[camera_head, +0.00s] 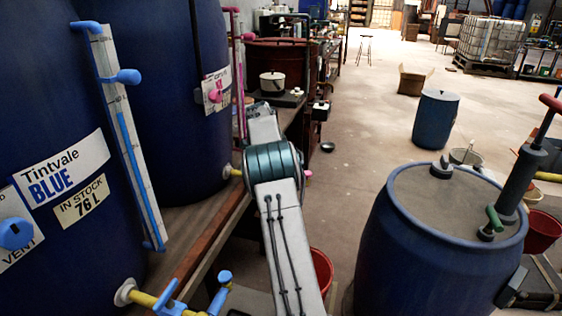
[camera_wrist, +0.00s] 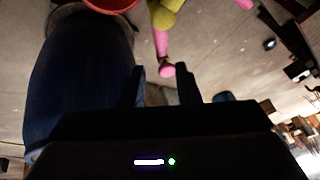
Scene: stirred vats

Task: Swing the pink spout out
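The pink spout (camera_wrist: 163,48) shows in the wrist view, joined to a yellow tap body (camera_wrist: 166,14). Its rounded tip sits just beyond my fingertips, roughly in line with the gap between them. My gripper (camera_wrist: 158,84) is open, with its two dark fingers apart and nothing seen between them. In the head view, a small pink end (camera_head: 308,173) shows just right of my arm. A yellow pipe stub (camera_head: 233,172) shows on its left. My arm hides the rest of the tap and my gripper there.
Two large blue vats stand on a bench at the left; the near one (camera_head: 60,110) has a blue tap (camera_head: 170,298). A lidded blue barrel (camera_head: 425,250) stands on the right. A red bucket (camera_head: 321,270) stands beside the bench. The floor between bench and barrel is partly clear.

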